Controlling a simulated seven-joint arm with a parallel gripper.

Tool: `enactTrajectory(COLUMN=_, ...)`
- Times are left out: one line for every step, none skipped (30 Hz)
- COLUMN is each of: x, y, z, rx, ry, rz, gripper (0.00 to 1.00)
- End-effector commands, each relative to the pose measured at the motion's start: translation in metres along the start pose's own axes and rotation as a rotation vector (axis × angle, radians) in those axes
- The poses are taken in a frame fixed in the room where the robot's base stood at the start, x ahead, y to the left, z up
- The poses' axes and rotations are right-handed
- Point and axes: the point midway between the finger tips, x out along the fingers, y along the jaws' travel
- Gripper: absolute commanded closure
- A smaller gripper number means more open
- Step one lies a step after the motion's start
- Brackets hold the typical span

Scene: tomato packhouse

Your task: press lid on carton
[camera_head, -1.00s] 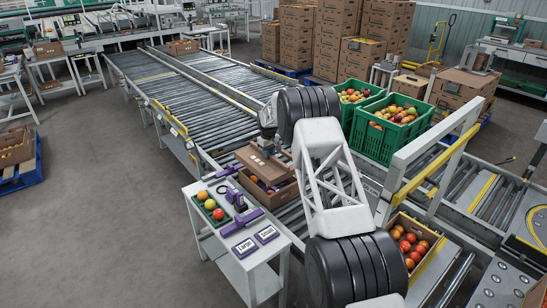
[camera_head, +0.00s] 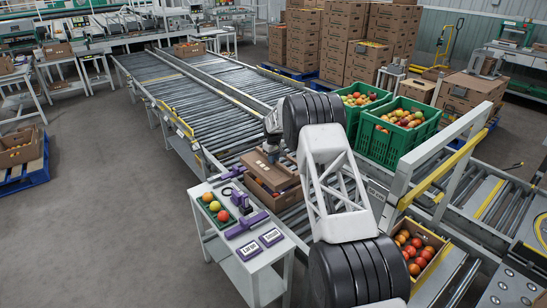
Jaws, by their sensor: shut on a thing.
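A brown cardboard carton (camera_head: 282,201) stands on the rollers just behind the small side table. Its flat brown lid (camera_head: 261,170) lies over its top, and I see no tomatoes between them now. My gripper (camera_head: 273,157) is over the far part of the lid, shut on it; my arm partly hides the jaws and the carton's right side. I cannot tell whether the lid is seated evenly all round.
The side table (camera_head: 253,265) holds a small green tray (camera_head: 205,194) of fruit, purple tools (camera_head: 246,224) and size signs. Green crates (camera_head: 405,155) stand behind my arm. An open tomato carton (camera_head: 437,239) sits at the right.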

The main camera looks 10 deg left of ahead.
Motion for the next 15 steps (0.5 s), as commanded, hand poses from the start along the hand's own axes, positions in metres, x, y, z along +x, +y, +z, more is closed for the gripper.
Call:
enactTrajectory(x=0.003, y=0.0, z=0.0, rx=0.0, ry=0.0, rz=0.0, gripper=1.0)
enactTrajectory(x=0.005, y=0.0, z=0.0, rx=0.0, ry=0.0, rz=0.0, gripper=1.0)
enactTrajectory(x=0.008, y=0.0, z=0.0, rx=0.0, ry=0.0, rz=0.0, gripper=1.0)
enactTrajectory(x=0.01, y=0.0, z=0.0, rx=0.0, ry=0.0, rz=0.0, gripper=1.0)
enactTrajectory(x=0.013, y=0.0, z=0.0, rx=0.0, ry=-0.001, rz=0.0, gripper=1.0)
enactTrajectory(x=0.016, y=0.0, z=0.0, rx=0.0, ry=-0.001, rz=-0.001, gripper=1.0)
enactTrajectory(x=0.018, y=0.0, z=0.001, rx=0.0, ry=-0.002, rz=-0.001, gripper=1.0)
enactTrajectory(x=0.021, y=0.0, z=0.001, rx=0.0, ry=-0.002, rz=-0.001, gripper=1.0)
enactTrajectory(x=0.023, y=0.0, z=0.0, rx=0.0, ry=-0.002, rz=-0.001, gripper=1.0)
enactTrajectory(x=0.025, y=0.0, z=0.0, rx=0.0, ry=-0.002, rz=-0.001, gripper=1.0)
enactTrajectory(x=0.027, y=0.0, z=0.0, rx=0.0, ry=-0.001, rz=-0.001, gripper=1.0)
enactTrajectory(x=0.029, y=0.0, z=0.0, rx=0.0, ry=-0.001, rz=0.0, gripper=1.0)
enactTrajectory(x=0.031, y=0.0, z=0.0, rx=0.0, ry=0.0, rz=0.0, gripper=1.0)
enactTrajectory(x=0.033, y=0.0, z=0.0, rx=0.0, ry=0.0, rz=0.0, gripper=1.0)
enactTrajectory(x=0.035, y=0.0, z=0.0, rx=0.0, ry=0.0, rz=0.0, gripper=1.0)
